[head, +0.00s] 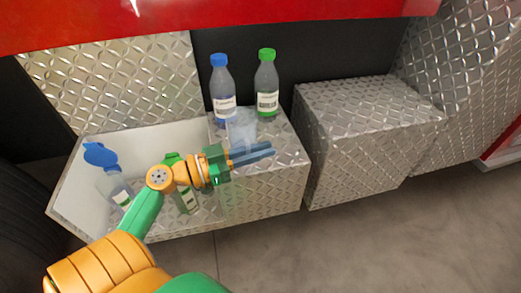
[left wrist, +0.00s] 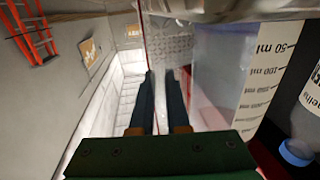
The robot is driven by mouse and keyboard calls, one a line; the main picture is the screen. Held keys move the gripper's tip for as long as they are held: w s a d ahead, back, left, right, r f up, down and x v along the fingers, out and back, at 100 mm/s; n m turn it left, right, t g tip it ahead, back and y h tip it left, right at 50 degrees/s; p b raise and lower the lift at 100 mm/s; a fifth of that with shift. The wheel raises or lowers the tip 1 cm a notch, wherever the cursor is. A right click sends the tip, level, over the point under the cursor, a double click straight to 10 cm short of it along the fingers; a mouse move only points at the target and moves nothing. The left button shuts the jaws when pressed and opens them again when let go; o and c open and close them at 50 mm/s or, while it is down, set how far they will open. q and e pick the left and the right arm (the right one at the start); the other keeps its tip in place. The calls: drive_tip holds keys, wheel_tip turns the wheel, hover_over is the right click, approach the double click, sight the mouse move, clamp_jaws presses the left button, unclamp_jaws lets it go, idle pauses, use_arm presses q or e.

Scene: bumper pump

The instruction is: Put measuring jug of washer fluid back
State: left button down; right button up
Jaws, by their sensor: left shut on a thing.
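The clear measuring jug (head: 241,128) is at the left end of the diamond-plate step, in front of the blue-capped bottle. The left wrist view shows the jug (left wrist: 222,70) close up, with its ml scale on the right. My left gripper (head: 252,154) reaches in from the left, and its blue fingers are at the jug's near side. Its fingers (left wrist: 160,100) are close together in the left wrist view, shut on the jug, though the see-through contact is hard to make out. I cannot tell whether the jug's base touches the step. My right gripper is out of view.
A blue-capped bottle (head: 222,92) and a green-capped bottle (head: 266,88) stand behind the jug. The open white-walled bin (head: 160,137) at left holds a blue-lidded bottle (head: 113,183) and a green-capped one (head: 187,199). A second metal step (head: 365,105) at right is clear.

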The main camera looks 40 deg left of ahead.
use_arm(q)
drive_tip(key=shift+f, duration=0.2)
drive_tip(key=c, duration=0.9)
unclamp_jaws()
drive_tip(key=shift+r, duration=0.1)
drive_tip(key=shift+r, duration=0.2)
drive_tip(key=b+v, duration=0.2)
drive_tip(key=v, duration=1)
drive_tip(key=shift+b, duration=0.3)
